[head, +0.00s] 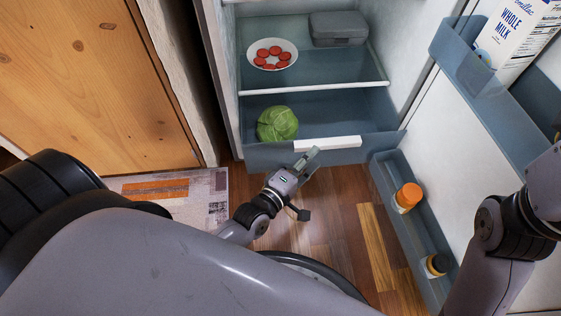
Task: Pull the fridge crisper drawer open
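The crisper drawer (265,155) is the blue-grey translucent bin at the bottom of the open fridge, with a white handle (327,143) on its front. Its inside shows between the shelf edge and the drawer front; I cannot tell exactly how far out it stands. A green cabbage (277,123) lies in its left part. My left gripper (309,184) is in front of the drawer, fingers spread and empty. Its upper finger is close to the left part of the handle; contact is unclear. My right arm shows at the right edge, but its gripper is out of view.
A glass shelf (313,87) above the drawer holds a plate (254,47) of red slices and a grey box (338,29). The open fridge door (455,150) on the right carries bins with a milk carton (515,35) and bottles. Wooden floor is free before the drawer.

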